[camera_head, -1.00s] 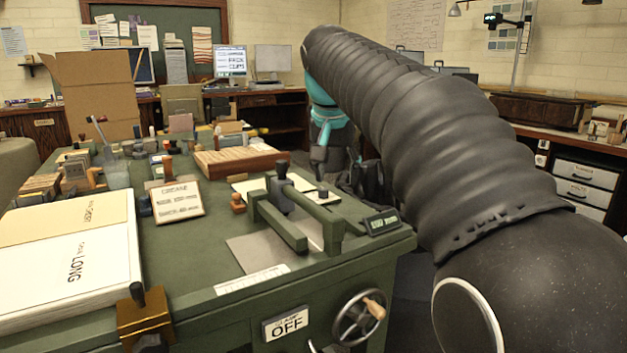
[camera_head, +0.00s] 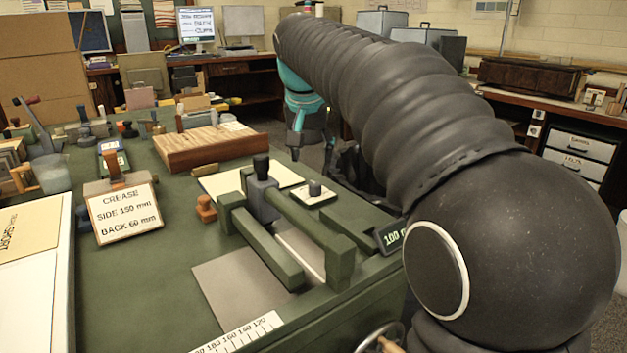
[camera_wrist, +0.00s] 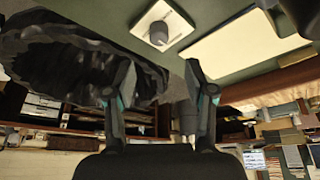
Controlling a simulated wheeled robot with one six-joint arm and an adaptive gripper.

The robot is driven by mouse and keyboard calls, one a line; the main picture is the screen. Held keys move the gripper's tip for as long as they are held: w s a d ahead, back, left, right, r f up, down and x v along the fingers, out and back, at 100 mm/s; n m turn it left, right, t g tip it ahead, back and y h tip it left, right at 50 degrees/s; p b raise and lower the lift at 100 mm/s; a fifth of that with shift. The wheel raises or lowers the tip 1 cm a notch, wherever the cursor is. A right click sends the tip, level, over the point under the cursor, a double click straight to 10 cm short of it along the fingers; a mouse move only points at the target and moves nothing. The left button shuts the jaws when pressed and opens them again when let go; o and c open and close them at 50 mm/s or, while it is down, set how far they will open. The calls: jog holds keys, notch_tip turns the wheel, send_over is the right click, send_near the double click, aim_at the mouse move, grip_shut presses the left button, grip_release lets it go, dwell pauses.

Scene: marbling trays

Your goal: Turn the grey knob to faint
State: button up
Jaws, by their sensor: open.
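The grey knob (camera_head: 314,188) stands on a small white plate (camera_head: 326,196) on the green bench, right of a cream sheet. The wrist view also shows the knob (camera_wrist: 158,33) on its plate, near the top middle. Marks on the plate are too small to read. My gripper (camera_wrist: 160,75) is open and empty in the wrist view, its two fingers spread below the knob in the picture and apart from it.
A green press frame with a dark-handled clamp (camera_head: 262,190) stands left of the knob. A small display (camera_head: 392,237) sits at the bench's right edge. A cream sheet (camera_head: 250,177) and a wooden block (camera_head: 212,147) lie behind. A crease sign (camera_head: 124,212) stands left.

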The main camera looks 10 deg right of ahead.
aim_at(315, 184)
jog(key=x, duration=0.9)
jog(key=shift+b, duration=0.35)
